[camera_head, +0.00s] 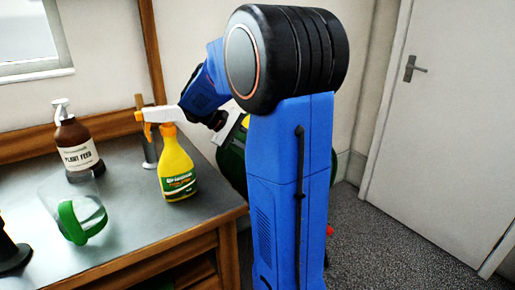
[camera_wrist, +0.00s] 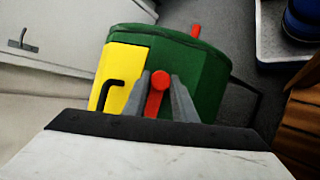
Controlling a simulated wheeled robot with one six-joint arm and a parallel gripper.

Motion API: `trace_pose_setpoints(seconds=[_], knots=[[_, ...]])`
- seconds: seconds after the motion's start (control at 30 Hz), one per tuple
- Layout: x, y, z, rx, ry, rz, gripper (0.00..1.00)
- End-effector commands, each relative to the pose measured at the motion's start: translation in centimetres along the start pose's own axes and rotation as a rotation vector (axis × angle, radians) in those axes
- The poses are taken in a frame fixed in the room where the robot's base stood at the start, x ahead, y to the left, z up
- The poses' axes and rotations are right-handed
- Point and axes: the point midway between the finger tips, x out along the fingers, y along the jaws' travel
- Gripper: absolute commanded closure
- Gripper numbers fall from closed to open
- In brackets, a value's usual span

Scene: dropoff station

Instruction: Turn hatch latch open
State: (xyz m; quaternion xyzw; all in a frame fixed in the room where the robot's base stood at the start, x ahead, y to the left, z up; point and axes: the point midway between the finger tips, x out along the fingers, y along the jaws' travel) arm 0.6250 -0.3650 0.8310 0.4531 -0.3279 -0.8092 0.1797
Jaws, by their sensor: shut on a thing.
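The hatch latch, a red lever with a round end (camera_wrist: 160,77), is in the middle of the wrist view. My gripper (camera_wrist: 160,88) has its two grey fingers on either side of the lever and is shut on it. The lever belongs to a dark green drum-shaped container (camera_wrist: 207,82) with a yellow panel (camera_wrist: 126,62) that looks like the hatch. A black bent handle (camera_wrist: 110,88) is on the yellow panel. In the head view the green container (camera_head: 232,165) is mostly hidden behind my blue arm.
A workbench (camera_head: 130,235) at the left holds a yellow spray bottle (camera_head: 176,165), a brown plant feed bottle (camera_head: 76,148) and a clear jug with a green handle (camera_head: 80,215). A white door (camera_head: 450,110) stands at the right.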

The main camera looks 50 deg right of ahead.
Motion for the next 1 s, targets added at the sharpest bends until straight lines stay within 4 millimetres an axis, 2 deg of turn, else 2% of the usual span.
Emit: trace_pose_setpoints(seconds=[0.43,0.47,0.5,0.53,0.87,1.0], knots=[[0.0,0.0,-0.1,-0.008,0.002,0.003,0.98],[0.0,0.0,-0.1,-0.008,0.002,0.003,0.71],[0.0,0.0,-0.1,-0.008,0.002,0.003,0.61],[0.0,0.0,-0.1,-0.008,0.002,0.003,0.57],[-0.2,0.0,0.0,-0.008,0.001,0.003,0.57],[-1.4,0.0,-0.1,-0.008,0.004,0.004,0.57]])
